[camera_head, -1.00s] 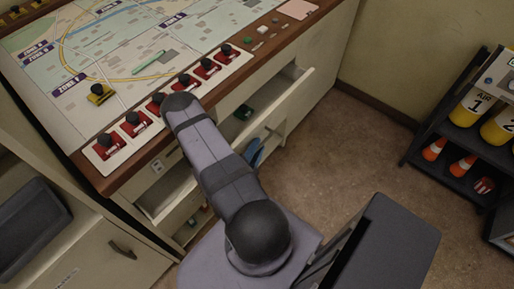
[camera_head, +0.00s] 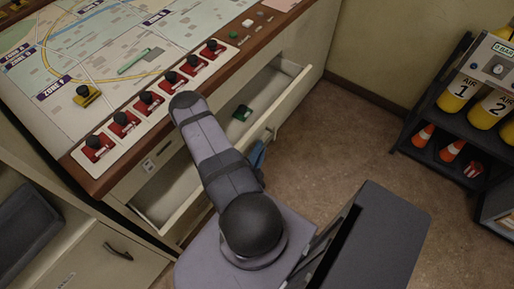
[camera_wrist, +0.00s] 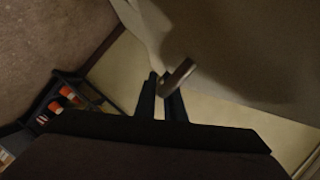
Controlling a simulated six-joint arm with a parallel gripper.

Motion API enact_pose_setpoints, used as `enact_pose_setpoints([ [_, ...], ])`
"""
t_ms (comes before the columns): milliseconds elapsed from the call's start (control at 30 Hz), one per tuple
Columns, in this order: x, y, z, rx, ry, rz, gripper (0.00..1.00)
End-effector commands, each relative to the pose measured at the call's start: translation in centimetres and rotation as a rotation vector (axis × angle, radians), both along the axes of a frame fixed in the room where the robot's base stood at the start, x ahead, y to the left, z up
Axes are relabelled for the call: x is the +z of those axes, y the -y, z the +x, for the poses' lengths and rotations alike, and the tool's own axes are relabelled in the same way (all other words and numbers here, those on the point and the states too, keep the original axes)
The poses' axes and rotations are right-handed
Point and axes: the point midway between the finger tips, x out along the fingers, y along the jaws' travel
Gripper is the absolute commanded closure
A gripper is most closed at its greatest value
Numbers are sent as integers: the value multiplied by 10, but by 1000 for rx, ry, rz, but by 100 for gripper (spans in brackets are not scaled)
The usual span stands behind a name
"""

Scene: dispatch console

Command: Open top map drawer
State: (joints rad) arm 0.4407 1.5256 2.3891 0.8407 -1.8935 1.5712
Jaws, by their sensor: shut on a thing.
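The top map drawer (camera_head: 291,88) sits under the console's map top and is pulled partly open. Its cream front runs on both sides of my arm, which hides the middle. A small dark green item (camera_head: 242,112) lies inside the drawer. In the wrist view my gripper (camera_wrist: 162,84) has two dark fingers shut on the metal drawer handle (camera_wrist: 179,73), against the pale drawer front. In the head view my arm largely hides the gripper and the grip.
The map console top (camera_head: 110,50) carries a row of red switches (camera_head: 150,99) with black knobs along its wooden edge. A dark shelf cart (camera_head: 440,150) with yellow air cylinders and orange cones stands at right. Brown floor (camera_head: 345,140) between is clear.

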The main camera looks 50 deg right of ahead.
Motion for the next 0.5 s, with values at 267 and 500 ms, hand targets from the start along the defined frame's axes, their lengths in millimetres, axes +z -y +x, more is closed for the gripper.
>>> enact_pose_setpoints([
  [267, 0, 0, 0, -1, 1, 0, 83],
  [500, 0, -2, 0, 2, 0, 2, 83],
])
